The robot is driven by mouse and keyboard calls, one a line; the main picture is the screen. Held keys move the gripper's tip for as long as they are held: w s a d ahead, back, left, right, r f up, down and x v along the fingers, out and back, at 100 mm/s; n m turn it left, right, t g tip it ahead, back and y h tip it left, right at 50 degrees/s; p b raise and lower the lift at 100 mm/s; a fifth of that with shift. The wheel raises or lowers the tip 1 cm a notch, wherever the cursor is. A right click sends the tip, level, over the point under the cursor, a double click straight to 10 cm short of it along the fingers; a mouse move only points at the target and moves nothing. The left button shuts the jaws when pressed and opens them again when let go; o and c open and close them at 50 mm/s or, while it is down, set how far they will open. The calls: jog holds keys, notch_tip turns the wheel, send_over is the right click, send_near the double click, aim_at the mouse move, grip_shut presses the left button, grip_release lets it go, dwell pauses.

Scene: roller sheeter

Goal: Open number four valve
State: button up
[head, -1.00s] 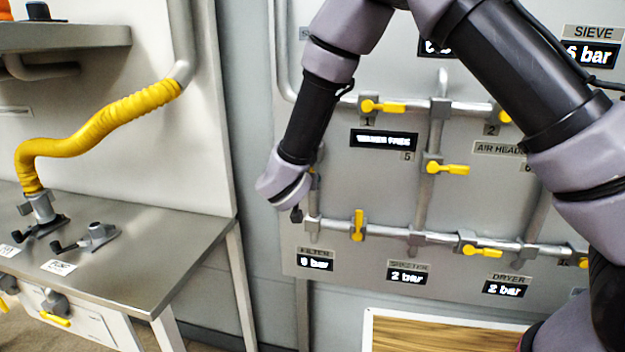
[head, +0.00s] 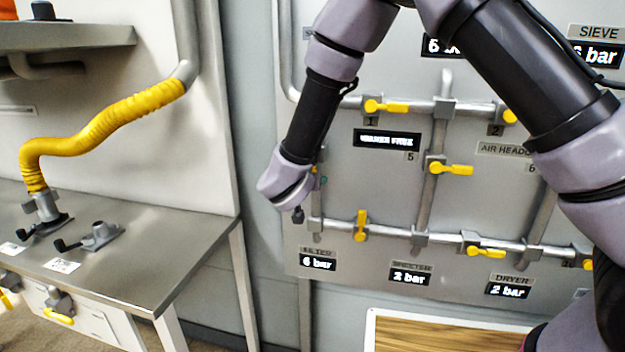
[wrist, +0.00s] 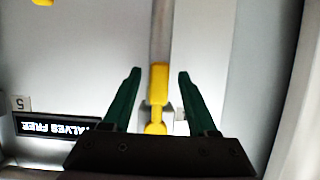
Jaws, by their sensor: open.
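In the wrist view, a yellow valve handle (wrist: 158,85) lies in line with a grey vertical pipe (wrist: 161,30). My gripper (wrist: 159,75) is open, with one dark green finger on each side of the handle and visible gaps between. In the head view, my wrist hides most of this valve on the left vertical pipe of the panel, and my gripper is mostly hidden behind it. I cannot read this valve's number; a pale tag (wrist: 180,114) beside it is mostly covered.
Other yellow valves sit on the panel: valve 1 (head: 386,106), valve 5 (head: 450,168) and one on the lower pipe (head: 361,226). A display (head: 387,139) appears to read VALVES FREE. A metal bench (head: 150,262) with a yellow hose (head: 100,128) stands left.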

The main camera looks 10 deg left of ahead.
jog(key=v, duration=1)
jog(key=shift+s+r, duration=0.1)
jog(key=w+d+r+m+g+h, duration=0.15)
jog(key=d+r, duration=0.25)
jog(key=d, duration=0.5)
jog(key=w+d+r+m+g+h, duration=0.1)
jog(key=d+r+g+h, duration=0.15)
jog(key=d, duration=0.65)
jog(key=w+d+r+m+g+h, duration=0.15)
jog(key=d+r, duration=0.25)
jog(key=d, duration=0.5)
jog(key=s+d+r+y, duration=0.8)
jog(key=s+d+r, duration=0.3)
jog(key=s+d, duration=0.2)
jog(key=shift+d+r+g, duration=0.35)
jog(key=shift+d+g, duration=0.1)
jog(key=shift+d, duration=0.2)
